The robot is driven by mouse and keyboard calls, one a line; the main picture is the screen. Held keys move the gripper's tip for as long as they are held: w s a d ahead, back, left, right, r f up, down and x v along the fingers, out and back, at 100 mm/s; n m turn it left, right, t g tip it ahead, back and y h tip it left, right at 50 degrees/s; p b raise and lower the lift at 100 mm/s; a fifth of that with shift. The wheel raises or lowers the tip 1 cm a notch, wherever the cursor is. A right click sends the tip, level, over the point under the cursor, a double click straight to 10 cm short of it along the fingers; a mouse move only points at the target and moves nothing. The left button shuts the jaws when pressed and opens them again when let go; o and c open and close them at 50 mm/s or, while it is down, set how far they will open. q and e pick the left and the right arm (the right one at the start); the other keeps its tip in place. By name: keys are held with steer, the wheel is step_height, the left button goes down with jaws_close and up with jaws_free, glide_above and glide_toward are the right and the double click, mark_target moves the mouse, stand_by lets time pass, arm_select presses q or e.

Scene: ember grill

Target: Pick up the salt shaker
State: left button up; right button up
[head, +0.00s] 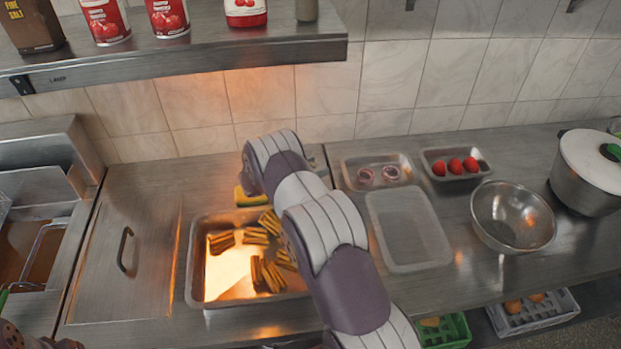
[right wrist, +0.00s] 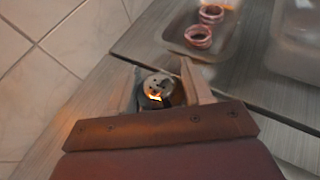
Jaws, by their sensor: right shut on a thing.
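The salt shaker (right wrist: 157,86) shows in the right wrist view as a small round metal cap with dark holes and an orange reflection. It stands between the two fingers of my right gripper (right wrist: 161,90), which is shut on it. Its lower body is hidden by the gripper. The counter shows close behind it, but I cannot tell whether the shaker touches it. In the head view my right arm reaches over the counter towards the back wall and hides the shaker and the fingers.
A pan (head: 193,280) with several browned strips glows beneath my right arm. To the right are a tray of rings (head: 348,183), a tray of red items (head: 428,157), an empty tray (head: 415,230), a steel bowl (head: 512,217) and a pot (head: 580,180). A shelf (head: 200,57) overhangs the back left.

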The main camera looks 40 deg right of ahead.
step_height(320, 180, up, 4)
steer(key=shift+s+a+r+b, duration=0.1)
steer(key=shift+a+b, duration=0.05)
steer(key=shift+b, duration=1.05)
steer(key=s+a+r+b, duration=0.3)
steer(key=s+a+r, duration=0.3)
steer(key=s, duration=0.3)
steer(key=shift+a+r, duration=0.4)
steer(key=shift+s, duration=0.1)
steer(key=o, duration=0.6)
steer(key=shift+c, duration=0.2)
steer(key=c, duration=0.6)
steer(key=shift+o, duration=0.2)
